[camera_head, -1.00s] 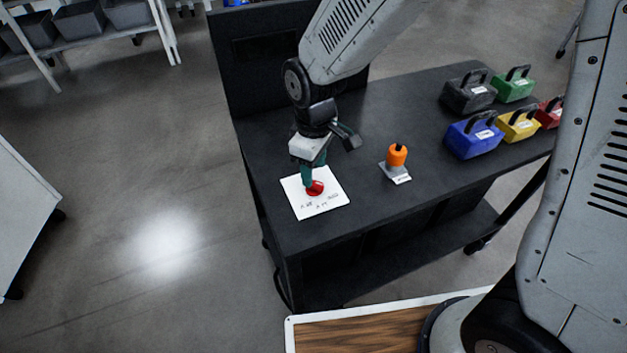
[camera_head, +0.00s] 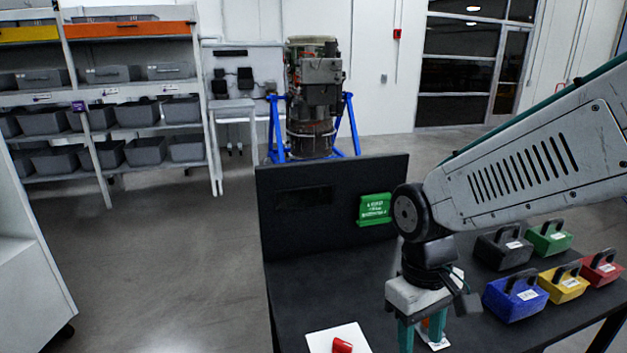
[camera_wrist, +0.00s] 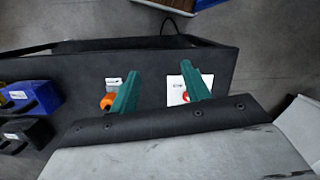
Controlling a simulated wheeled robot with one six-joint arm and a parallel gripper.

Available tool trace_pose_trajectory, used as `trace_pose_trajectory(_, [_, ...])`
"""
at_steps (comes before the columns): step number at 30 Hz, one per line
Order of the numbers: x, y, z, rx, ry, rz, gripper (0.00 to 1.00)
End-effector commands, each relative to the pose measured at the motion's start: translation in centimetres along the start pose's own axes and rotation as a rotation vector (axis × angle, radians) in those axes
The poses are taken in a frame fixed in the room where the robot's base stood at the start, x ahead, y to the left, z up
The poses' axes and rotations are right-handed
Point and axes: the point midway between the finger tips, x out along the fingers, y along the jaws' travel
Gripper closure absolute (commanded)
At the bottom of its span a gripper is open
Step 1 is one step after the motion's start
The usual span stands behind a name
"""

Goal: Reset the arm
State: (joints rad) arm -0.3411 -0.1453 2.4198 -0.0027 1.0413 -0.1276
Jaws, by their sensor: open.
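My gripper (camera_head: 422,332) hangs from my arm above the black table (camera_head: 330,275), at the lower middle right of the head view. Its two green fingers are apart with nothing between them, as the wrist view (camera_wrist: 162,92) also shows. A red object (camera_head: 342,345) lies on a white sheet (camera_head: 322,338) to the left of the gripper, apart from it. An orange-topped item (camera_wrist: 108,101) stands on the table. In the head view it is mostly hidden behind the fingers.
Toolboxes in blue (camera_head: 515,299), yellow (camera_head: 563,285), red (camera_head: 601,268), green (camera_head: 549,237) and black (camera_head: 502,249) stand on the table's right. A panel with a green sign (camera_head: 374,209) rises at its back. Bin shelves (camera_head: 130,95) and a turbine on a blue stand (camera_head: 312,100) are beyond.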

Motion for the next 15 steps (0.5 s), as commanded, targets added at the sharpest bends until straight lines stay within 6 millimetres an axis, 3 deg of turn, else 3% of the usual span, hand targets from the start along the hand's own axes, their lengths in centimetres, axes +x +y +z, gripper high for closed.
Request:
trace_pose_trajectory(3, [-2.4,1.5,4.1,0.13,0.037,-0.008,0.53])
trace_pose_trajectory(9, [-4.9,3.0,10.2,0.315,0.115,-0.014,0.53])
trace_pose_trajectory(15, [-6.4,3.9,13.7,0.422,0.228,-0.002,0.53])
